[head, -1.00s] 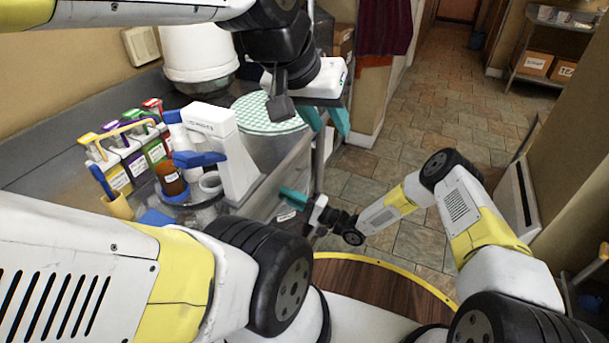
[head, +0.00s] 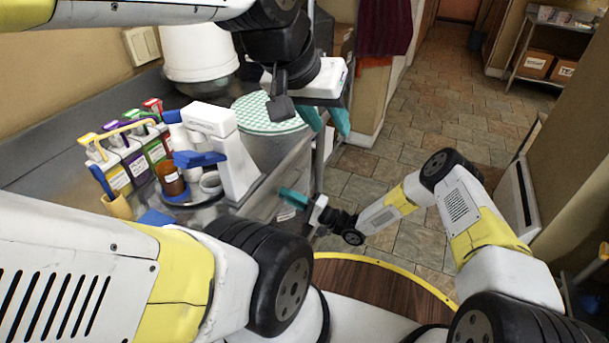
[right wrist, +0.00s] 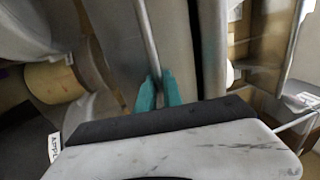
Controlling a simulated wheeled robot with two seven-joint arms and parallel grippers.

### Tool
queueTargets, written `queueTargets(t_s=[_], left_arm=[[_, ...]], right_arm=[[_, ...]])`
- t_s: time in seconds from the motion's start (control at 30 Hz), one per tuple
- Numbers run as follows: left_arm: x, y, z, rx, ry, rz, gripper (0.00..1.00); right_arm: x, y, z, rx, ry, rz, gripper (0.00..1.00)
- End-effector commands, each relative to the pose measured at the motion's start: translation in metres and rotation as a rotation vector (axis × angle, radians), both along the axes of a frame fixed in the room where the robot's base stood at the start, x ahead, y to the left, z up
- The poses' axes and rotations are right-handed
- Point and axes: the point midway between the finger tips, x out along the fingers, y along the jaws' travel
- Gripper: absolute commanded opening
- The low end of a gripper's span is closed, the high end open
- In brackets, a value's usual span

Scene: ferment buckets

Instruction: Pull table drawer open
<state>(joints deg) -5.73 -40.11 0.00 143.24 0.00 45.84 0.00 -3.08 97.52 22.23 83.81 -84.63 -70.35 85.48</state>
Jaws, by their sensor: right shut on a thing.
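The metal table (head: 310,160) runs along the left wall in the head view. My right gripper (head: 292,197) is low at its front side, its teal fingers pointing at the drawer area. In the right wrist view, the teal fingers of the same gripper (right wrist: 158,90) are closed on a thin metal bar, the drawer handle (right wrist: 148,45). A dark gap runs beside the panel in that view; I cannot tell how far the drawer is open. My left gripper (head: 325,118) hangs at the table's far end with its teal fingers spread and nothing seen between them.
The tiled floor (head: 400,120) at the right is clear.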

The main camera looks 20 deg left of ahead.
Motion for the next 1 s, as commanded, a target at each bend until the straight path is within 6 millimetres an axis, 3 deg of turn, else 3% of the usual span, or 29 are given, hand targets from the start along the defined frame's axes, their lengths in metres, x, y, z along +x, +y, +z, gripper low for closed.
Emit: queueTargets(t_s=[0.77, 1.0], left_arm=[[0.0, 0.0, 0.0, 0.0, 0.0, 0.0, 0.36], [0.0, 0.0, 0.0, 0.0, 0.0, 0.0, 0.36]], right_arm=[[0.0, -0.001, -0.001, -0.003, 0.001, 0.0, 0.0], [-0.001, -0.017, -0.002, -0.004, 0.003, -0.002, 0.0]])
